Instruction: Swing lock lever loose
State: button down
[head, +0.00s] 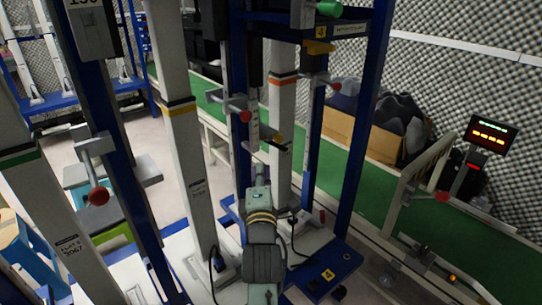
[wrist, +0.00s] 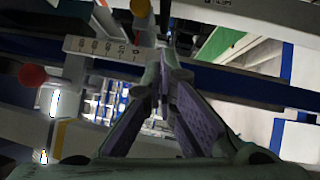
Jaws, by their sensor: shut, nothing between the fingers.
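Several levers with red ball knobs are in the head view: one at the left (head: 98,196), one at the centre (head: 245,116) near the end of my arm, one further right (head: 336,86) on a blue post, and one at the far right (head: 442,197). I cannot tell which is the lock lever. My gripper (wrist: 166,62) is shut and empty, its purple-padded fingers meeting at the tips. In the wrist view a red knob (wrist: 32,75) lies left of the fingers, apart from them. Another red knob (wrist: 140,8) is at the top edge. In the head view my fingers are hard to make out.
White columns (head: 180,130) and blue posts (head: 365,120) stand close around my arm. A green conveyor (head: 340,150) runs behind them, with a cardboard box (head: 345,135) of dark foam. A lit display (head: 491,133) is at the right. Grey foam covers the walls.

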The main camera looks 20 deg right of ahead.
aim_at(275, 146)
jog(key=w+d+p, duration=0.1)
jog(key=w+d, duration=0.1)
jog(key=w+d+r+p, duration=0.1)
jog(key=w+d, duration=0.1)
jog(key=shift+w+d, duration=0.1)
jog(key=shift+d+b, duration=0.6)
jog(key=shift+b, duration=0.45)
jog(key=shift+w+d+b, duration=0.35)
jog(key=shift+d+b, duration=0.55)
jog(key=shift+b, duration=0.3)
jog(key=shift+w+d+b, duration=0.4)
jog(key=shift+d+b, duration=0.5)
jog(key=shift+b, duration=0.35)
jog(key=shift+w+d+b, duration=0.35)
jog(key=shift+d+b, duration=0.55)
jog(key=shift+b, duration=0.3)
